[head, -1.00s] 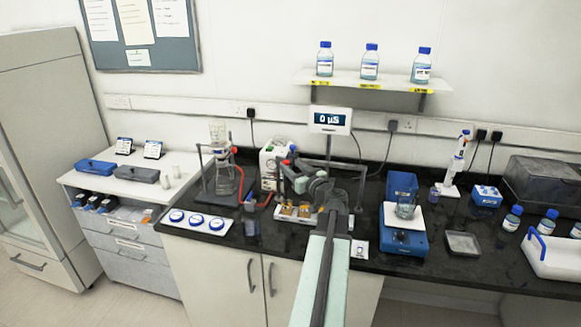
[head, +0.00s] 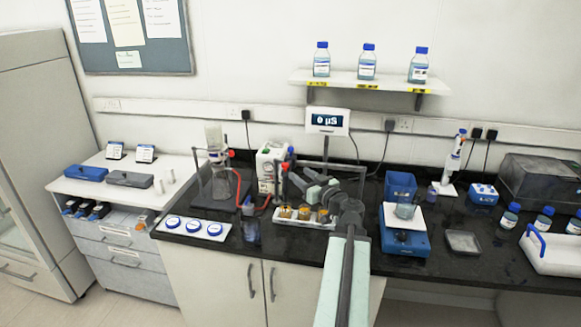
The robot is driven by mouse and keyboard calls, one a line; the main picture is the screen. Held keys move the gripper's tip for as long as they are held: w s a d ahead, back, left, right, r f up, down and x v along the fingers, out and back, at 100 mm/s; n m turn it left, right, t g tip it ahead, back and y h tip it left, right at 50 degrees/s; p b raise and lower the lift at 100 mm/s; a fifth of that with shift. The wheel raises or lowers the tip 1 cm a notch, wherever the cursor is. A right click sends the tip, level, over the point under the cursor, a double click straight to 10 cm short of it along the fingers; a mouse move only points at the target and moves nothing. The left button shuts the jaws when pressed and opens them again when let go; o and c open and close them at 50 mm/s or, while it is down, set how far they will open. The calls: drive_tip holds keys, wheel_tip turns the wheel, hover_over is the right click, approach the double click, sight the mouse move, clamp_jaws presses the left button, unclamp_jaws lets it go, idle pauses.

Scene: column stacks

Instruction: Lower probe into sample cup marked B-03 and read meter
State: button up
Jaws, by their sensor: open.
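The meter (head: 327,121) on its post behind the counter reads 0 µS. Several sample cups (head: 304,213) with amber contents stand in a white holder (head: 318,225) near the counter's front edge. Their markings are too small to read, so I cannot tell which is B-03. My gripper (head: 294,180) is open, above and behind the cups, at the end of my arm reaching in from the bottom. A dark metal frame (head: 363,180) stands around this spot. I cannot make out the probe clearly among the arm and frame.
A glass flask on a stand (head: 221,185) with a red tube is left of the cups. A white tray of round blue-ringed dishes (head: 194,228) lies front left. A blue balance with a beaker (head: 404,240) stands to the right.

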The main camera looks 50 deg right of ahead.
sight(287, 166)
drive_tip(key=x, duration=0.8)
drive_tip(key=shift+w+a, duration=0.15)
drive_tip(key=shift+a, duration=0.15)
clamp_jaws()
idle(0.8)
